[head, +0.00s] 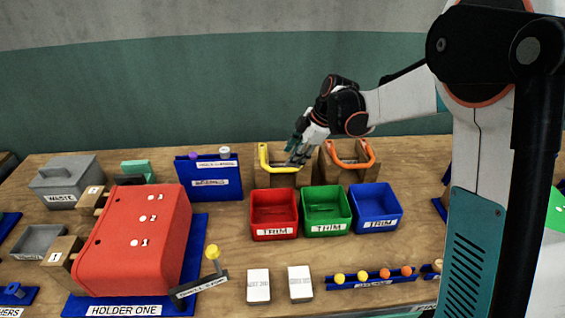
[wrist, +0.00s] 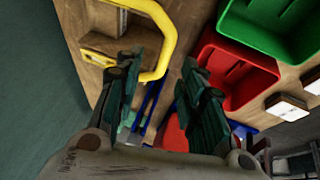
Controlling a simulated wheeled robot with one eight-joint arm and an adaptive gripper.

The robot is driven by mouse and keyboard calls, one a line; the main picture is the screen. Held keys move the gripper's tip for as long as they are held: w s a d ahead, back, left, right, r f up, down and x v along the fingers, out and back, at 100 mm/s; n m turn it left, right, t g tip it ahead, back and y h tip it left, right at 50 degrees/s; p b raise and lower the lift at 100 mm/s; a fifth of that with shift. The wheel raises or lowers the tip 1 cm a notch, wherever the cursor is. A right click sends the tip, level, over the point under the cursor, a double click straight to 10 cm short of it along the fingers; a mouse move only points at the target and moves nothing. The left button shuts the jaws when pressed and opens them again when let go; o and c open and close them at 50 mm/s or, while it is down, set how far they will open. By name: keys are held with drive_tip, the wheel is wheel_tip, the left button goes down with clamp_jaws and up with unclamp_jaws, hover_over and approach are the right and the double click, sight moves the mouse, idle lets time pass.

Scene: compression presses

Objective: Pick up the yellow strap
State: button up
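The yellow strap (head: 264,157) is a bent yellow band on a wooden block (head: 310,173) at the back of the bench. In the wrist view the strap (wrist: 168,45) curves from the upper left, and its lower end passes beside or behind my left fingertip. My gripper (head: 297,153) hangs at the right part of the strap in the head view. In the wrist view my gripper (wrist: 160,80) has its two fingers apart with nothing clearly held between them. I cannot tell whether a finger touches the strap.
An orange strap (head: 370,153) on a similar wooden block stands close on the right. Red (head: 274,235), green (head: 328,231) and blue (head: 376,227) trim bins stand in front. A blue upright rack (head: 210,190) is on the left, near a large red holder (head: 140,262).

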sight(287, 170)
drive_tip(key=x, duration=0.2)
drive_tip(key=b+x, duration=0.2)
drive_tip(key=x, duration=0.1)
drive_tip(key=shift+s+a+f, duration=0.3)
drive_tip(key=shift+s, duration=0.05)
drive_tip(key=shift+r, duration=0.1)
clamp_jaws()
